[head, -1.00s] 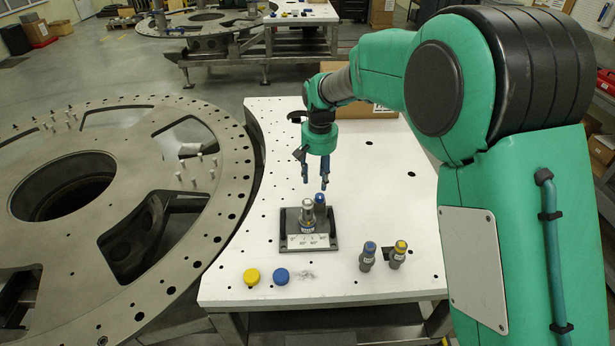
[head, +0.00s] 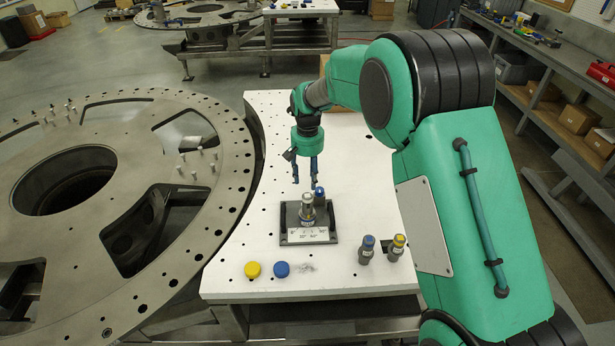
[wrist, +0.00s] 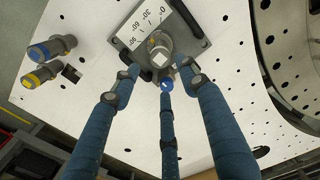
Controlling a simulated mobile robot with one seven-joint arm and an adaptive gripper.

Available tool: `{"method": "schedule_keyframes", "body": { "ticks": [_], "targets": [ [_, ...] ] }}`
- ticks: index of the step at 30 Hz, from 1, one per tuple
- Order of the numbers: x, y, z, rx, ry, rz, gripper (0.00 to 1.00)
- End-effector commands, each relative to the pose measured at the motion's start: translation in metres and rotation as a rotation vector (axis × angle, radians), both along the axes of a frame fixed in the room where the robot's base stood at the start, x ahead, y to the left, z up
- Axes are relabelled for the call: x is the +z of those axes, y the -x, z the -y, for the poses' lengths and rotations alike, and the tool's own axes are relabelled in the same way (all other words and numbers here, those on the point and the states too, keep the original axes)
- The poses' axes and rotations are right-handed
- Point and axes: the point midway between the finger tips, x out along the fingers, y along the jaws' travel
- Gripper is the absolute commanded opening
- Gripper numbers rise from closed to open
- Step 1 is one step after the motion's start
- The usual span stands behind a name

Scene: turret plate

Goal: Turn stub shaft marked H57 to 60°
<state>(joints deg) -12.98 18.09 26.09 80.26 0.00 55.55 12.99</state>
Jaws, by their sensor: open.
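The stub shaft (head: 307,207) stands upright on a dark base plate (head: 325,238), with a pale square top and a white label too small to read. In the wrist view, the shaft (wrist: 160,52) shows from above beside a white scale (wrist: 150,20) with marks including 30, 60 and 90. I cannot tell which angle the shaft points to. My gripper (head: 304,179) is open and empty, fingers pointing down, above and slightly behind the shaft. Its fingers spread around the shaft area in the wrist view, apparently not touching it.
A blue-topped peg (head: 367,250) and a yellow-topped peg (head: 395,249) stand on the white table to the right. A yellow cap (head: 252,269) and a blue cap (head: 281,269) lie at the front. The large round turret plate (head: 130,240) fills the left.

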Motion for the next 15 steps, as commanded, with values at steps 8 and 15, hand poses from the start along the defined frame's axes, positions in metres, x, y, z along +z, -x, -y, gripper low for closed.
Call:
{"method": "schedule_keyframes", "body": {
  "ticks": [8,15],
  "targets": [
    [-0.015,0.000,0.000,0.000,0.000,-0.001,0.44],
    [-0.032,0.000,0.000,0.000,0.000,-0.001,0.44]
  ]
}}
